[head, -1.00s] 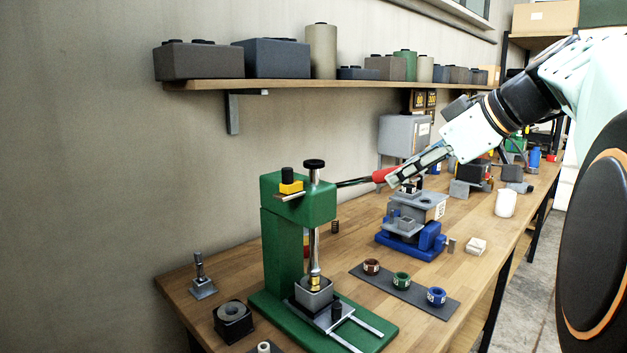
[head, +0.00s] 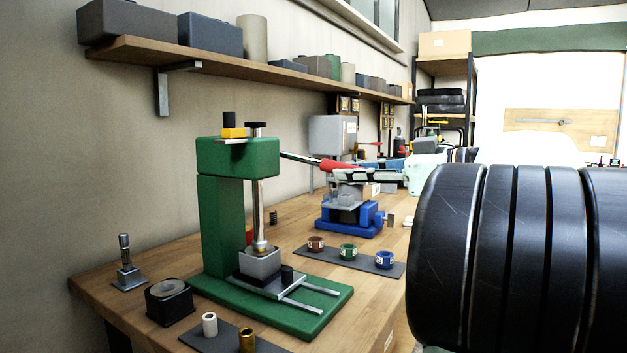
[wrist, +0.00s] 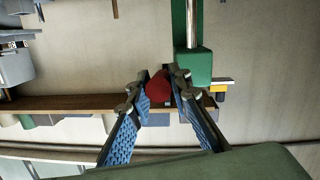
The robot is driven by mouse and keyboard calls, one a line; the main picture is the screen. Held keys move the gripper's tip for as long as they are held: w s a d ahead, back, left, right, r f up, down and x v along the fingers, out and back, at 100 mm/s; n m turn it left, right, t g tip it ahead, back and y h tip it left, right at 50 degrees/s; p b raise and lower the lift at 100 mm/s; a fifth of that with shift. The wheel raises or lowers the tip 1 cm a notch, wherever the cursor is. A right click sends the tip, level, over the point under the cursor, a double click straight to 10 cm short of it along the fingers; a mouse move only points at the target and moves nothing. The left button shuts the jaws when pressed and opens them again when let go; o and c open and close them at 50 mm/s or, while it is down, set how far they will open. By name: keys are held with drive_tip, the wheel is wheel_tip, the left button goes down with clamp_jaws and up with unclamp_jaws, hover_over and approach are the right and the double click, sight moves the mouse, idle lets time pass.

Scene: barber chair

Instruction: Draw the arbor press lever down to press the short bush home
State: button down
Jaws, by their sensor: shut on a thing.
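The green arbor press (head: 222,225) stands on the bench with its silver ram (head: 258,205) vertical over a grey block (head: 260,264). My gripper (head: 345,170) is shut on the red grip. In the wrist view the red grip (wrist: 158,84) sits between my fingertips (wrist: 160,90).
A white bush (head: 209,323) and a brass bush (head: 247,340) stand on a dark mat in front. Three coloured rings, including a green one (head: 348,251), stand on another mat. A blue vise (head: 347,222) is behind my gripper's side. A shelf (head: 200,58) runs above.

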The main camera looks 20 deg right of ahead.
wheel_tip(320, 180, down, 6)
drive_tip(key=w+t+y+b, duration=0.1)
drive_tip(key=t+b, duration=0.1)
drive_tip(key=b, duration=0.1)
drive_tip(key=shift+w+a+y, duration=0.15)
drive_tip(key=shift+a+y, duration=0.25)
drive_tip(key=shift+a, duration=0.05)
drive_tip(key=c, duration=1.9)
unclamp_jaws()
drive_tip(key=shift+w, duration=0.1)
drive_tip(key=shift+o, duration=0.7)
drive_tip(key=shift+r, duration=0.15)
drive_tip(key=v, duration=1.2)
